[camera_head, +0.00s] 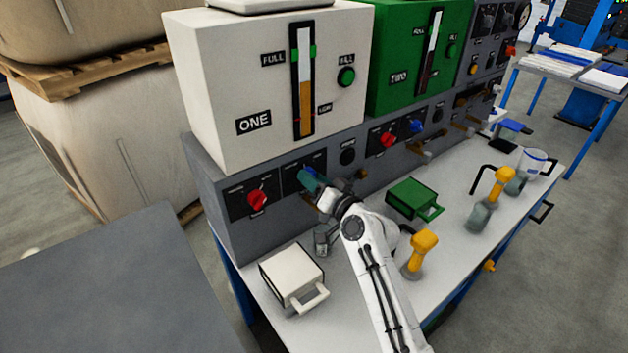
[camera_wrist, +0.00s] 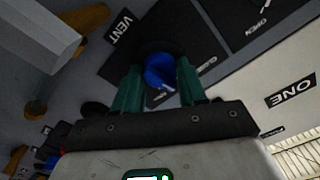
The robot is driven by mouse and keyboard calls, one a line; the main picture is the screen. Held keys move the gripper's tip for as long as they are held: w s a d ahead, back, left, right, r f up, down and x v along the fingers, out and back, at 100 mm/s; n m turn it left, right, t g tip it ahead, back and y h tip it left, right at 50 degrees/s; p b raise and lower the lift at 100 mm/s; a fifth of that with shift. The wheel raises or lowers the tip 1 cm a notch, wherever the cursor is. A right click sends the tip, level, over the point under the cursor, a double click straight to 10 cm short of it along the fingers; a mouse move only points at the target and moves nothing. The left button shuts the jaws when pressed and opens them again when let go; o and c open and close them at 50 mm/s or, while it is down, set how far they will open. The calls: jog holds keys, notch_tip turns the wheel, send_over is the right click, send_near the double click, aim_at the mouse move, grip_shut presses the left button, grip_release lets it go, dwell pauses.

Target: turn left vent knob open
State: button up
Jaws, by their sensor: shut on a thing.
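The left vent knob is a blue round knob (camera_wrist: 159,72) on a dark plate marked VENT and CLOSE in the wrist view. My gripper (camera_wrist: 158,88) has its two green fingers on either side of the knob and is shut on it. A pale pointer mark shows on the knob's lower edge in the wrist view. In the head view my gripper (camera_head: 309,180) reaches the grey panel under the white box marked ONE (camera_head: 268,88). There my fingers mostly hide the knob.
A red knob (camera_head: 257,201) sits left of my gripper. A second red knob (camera_head: 388,139) and blue knob (camera_head: 416,125) sit farther right. A cream container (camera_head: 291,275), a green container (camera_head: 411,197) and yellow-handled tools (camera_head: 421,249) stand on the bench.

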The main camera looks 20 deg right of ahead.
jog(key=m+p, duration=0.1)
jog(key=m, duration=0.5)
jog(key=shift+p, duration=0.3)
jog(key=m+p, duration=0.1)
jog(key=m, duration=0.4)
jog(key=shift+p, duration=0.35)
jog(key=shift+f, duration=0.1)
jog(key=o, duration=1)
jog(key=shift+o, duration=0.2)
jog(key=v, duration=1)
jog(key=shift+s+d+b, duration=0.15)
jog(key=shift+s+b, duration=0.25)
